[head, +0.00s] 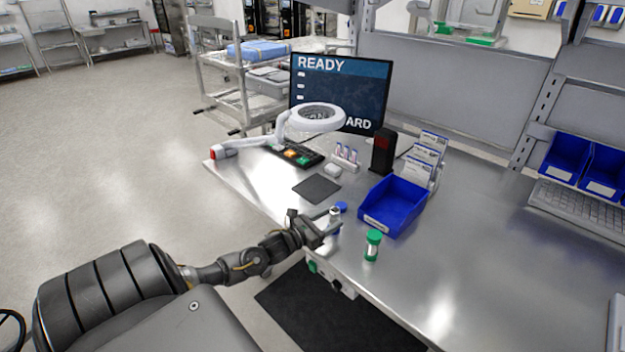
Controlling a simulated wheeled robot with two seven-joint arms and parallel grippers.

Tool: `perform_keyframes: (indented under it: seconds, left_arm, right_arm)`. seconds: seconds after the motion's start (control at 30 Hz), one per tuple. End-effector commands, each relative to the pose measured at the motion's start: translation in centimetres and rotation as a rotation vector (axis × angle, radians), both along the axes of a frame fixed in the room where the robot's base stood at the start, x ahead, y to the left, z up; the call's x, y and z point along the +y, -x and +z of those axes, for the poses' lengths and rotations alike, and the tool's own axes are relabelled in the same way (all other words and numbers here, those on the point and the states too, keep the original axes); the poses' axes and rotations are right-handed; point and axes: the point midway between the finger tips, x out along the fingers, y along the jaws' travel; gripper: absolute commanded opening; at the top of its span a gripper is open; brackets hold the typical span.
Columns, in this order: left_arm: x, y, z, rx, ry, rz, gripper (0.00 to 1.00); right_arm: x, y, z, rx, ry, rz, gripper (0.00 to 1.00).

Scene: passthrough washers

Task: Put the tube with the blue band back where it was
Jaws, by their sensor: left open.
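A small pale tube (335,214) with a whitish top stands near the table's front edge, at my left gripper's fingers. Its lower part is partly hidden by a finger, and its band is too small to make out clearly. A blue round piece (342,206) shows just behind it; I cannot tell whether it is a separate object. My left gripper (332,221) is open, with its fingers beside or around the pale tube. A tube with a green cap and green base (372,246) stands upright to the right. My right gripper is not in view.
A blue bin (393,207) stands behind the green tube. A dark mat (317,188), a small rack of tubes (345,157), a ring lamp (318,117) and a monitor (341,90) are further back. The metal table (470,265) is clear at right.

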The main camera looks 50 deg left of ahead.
Motion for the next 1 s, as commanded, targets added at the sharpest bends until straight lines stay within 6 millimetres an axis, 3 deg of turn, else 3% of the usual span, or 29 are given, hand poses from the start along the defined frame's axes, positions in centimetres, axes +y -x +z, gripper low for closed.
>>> perform_keyframes:
  seconds: [0.2, 0.4, 1.0]
  left_arm:
    - [0.6, 4.6, -0.4, 0.004, -0.002, -0.002, 0.52]
    - [0.9, 7.1, -0.2, 0.003, 0.0, -0.001, 0.52]
    - [1.1, 8.0, 0.0, 0.001, 0.0, 0.0, 0.52]
  right_arm:
    - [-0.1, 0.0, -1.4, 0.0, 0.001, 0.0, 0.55]
    - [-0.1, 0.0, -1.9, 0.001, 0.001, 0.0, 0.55]
    - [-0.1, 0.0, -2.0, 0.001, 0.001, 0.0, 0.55]
